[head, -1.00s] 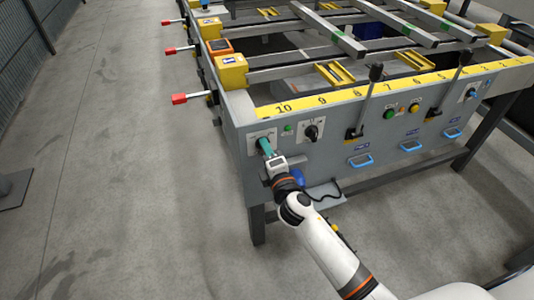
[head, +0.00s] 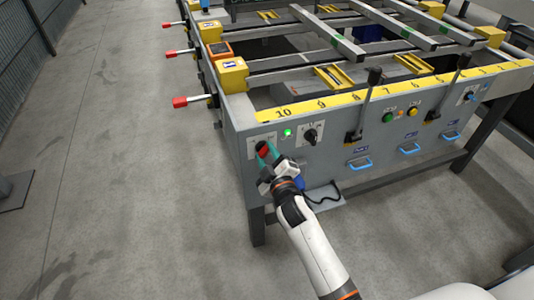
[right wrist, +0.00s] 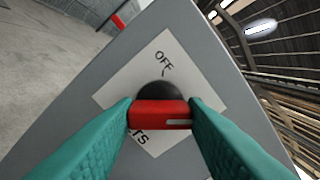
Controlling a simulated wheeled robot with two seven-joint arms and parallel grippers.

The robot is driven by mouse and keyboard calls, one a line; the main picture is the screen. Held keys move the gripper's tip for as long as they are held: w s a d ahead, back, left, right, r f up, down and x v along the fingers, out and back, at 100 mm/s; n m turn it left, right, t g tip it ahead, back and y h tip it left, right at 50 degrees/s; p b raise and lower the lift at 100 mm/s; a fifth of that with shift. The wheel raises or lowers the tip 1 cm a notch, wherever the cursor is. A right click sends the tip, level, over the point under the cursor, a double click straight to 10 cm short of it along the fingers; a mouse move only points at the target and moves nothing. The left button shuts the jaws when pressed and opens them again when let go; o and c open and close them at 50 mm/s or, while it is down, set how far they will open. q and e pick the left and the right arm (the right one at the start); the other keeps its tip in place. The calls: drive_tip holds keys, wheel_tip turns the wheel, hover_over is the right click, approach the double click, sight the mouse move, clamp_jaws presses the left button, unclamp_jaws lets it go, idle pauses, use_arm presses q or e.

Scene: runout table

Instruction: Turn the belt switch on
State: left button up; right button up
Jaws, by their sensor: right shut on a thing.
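The belt switch (head: 263,151) is a red bar handle on a dark round base. It sits on a white plate at the left end of the grey front panel. In the right wrist view the red handle (right wrist: 160,114) lies slantwise to the plate's edges, with "OFF" printed above it and other lettering partly hidden. My right gripper (head: 266,153) has teal fingers shut on the handle, one on each side; the fingers (right wrist: 160,118) show close up in the wrist view. My left gripper is not in view.
A bright green lamp (head: 287,132) and a black rotary knob (head: 310,136) are right of the switch. Two black levers (head: 368,100) and blue handles (head: 360,162) are farther right. Red-tipped rods (head: 181,102) stick out on the left.

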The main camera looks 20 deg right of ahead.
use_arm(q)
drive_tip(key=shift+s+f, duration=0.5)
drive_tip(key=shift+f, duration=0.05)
use_arm(e)
drive_tip(key=shift+f+m, duration=0.1)
drive_tip(key=shift+m, duration=0.5)
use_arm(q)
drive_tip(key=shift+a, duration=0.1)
use_arm(e)
drive_tip(key=o, duration=1)
drive_tip(key=shift+s, duration=0.55)
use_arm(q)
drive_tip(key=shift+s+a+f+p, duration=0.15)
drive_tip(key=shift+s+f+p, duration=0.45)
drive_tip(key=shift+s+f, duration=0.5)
use_arm(e)
drive_tip(key=s, duration=1.1)
drive_tip(key=shift+d, duration=0.2)
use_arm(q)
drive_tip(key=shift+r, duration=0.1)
